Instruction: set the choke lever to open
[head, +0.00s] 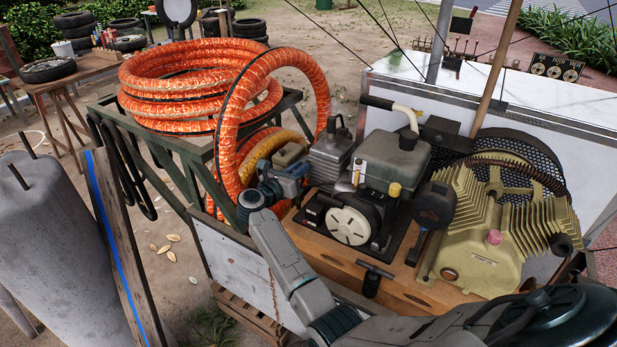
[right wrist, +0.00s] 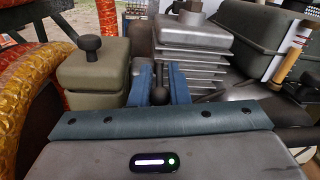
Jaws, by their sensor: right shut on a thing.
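The engine with its grey fuel tank (head: 392,160) sits on the wooden deck of the cart. My right gripper (head: 296,174) is at the engine's left side, beside a small olive box (head: 289,155). In the right wrist view my right gripper's two blue fingers (right wrist: 161,82) stand close around a small dark knob (right wrist: 159,96), which looks like the choke lever's end. The gripper is shut on it. The rest of the lever is hidden, so I cannot tell its setting. The olive box (right wrist: 92,80) with a black knob is left of the fingers. My left gripper is not in view.
The grey finned cylinder (right wrist: 192,60) stands just beyond the fingers. Orange hose coils (head: 200,75) lie on a green rack, and one loop hangs close to my gripper. The yellow compressor pump (head: 480,255) is at the right of the deck.

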